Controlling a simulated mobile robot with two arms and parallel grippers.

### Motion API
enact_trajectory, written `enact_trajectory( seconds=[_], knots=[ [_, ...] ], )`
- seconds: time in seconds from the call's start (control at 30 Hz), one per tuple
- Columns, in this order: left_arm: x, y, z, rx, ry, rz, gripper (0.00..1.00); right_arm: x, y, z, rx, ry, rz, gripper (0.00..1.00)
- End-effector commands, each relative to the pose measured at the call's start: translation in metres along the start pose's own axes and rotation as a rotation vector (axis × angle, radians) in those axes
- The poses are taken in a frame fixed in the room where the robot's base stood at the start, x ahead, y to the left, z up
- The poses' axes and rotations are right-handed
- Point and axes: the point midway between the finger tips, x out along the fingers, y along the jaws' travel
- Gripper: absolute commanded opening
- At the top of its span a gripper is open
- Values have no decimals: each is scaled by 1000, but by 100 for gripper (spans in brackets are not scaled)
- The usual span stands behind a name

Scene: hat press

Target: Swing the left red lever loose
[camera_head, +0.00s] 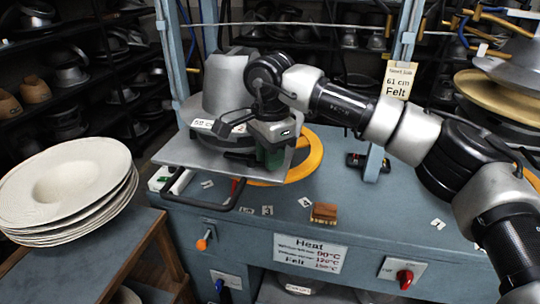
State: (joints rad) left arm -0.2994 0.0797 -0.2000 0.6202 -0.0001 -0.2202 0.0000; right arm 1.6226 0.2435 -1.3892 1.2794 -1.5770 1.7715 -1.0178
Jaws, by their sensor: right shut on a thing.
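My right arm comes in from the right. Its gripper (268,152) points down at the front of the grey metal hat mould (227,84), over the metal plate (190,153). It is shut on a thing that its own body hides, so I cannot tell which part. A small red piece (236,185), perhaps of the left red lever, shows below the plate's front edge, by the black bar handle (205,204). The lever's full shape and angle are hidden. My left gripper is not in view.
A yellow ring (312,157) lies behind the gripper on the blue press table (350,210). A wooden block (324,212) and small labels lie at its front. A red knob (404,279) is on the table's front panel. White felt hats (65,180) are stacked at left.

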Motion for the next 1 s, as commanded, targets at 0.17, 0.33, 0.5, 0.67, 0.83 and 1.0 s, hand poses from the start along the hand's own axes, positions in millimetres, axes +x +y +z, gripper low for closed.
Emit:
enact_trajectory(
  seconds=[0.17,0.33,0.5,0.67,0.83,1.0],
  knots=[
    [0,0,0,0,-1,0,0,-2,0,0,-1,0,-4,0],
    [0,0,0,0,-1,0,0,-2,0,0,0,1,-4,28],
    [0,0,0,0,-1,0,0,-1,0,0,0,1,-3,47],
    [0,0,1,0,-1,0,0,-1,0,0,1,1,-2,47],
    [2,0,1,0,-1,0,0,-8,-1,0,1,1,-4,47],
    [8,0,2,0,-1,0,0,-36,-1,0,2,2,-6,47]
  ],
)
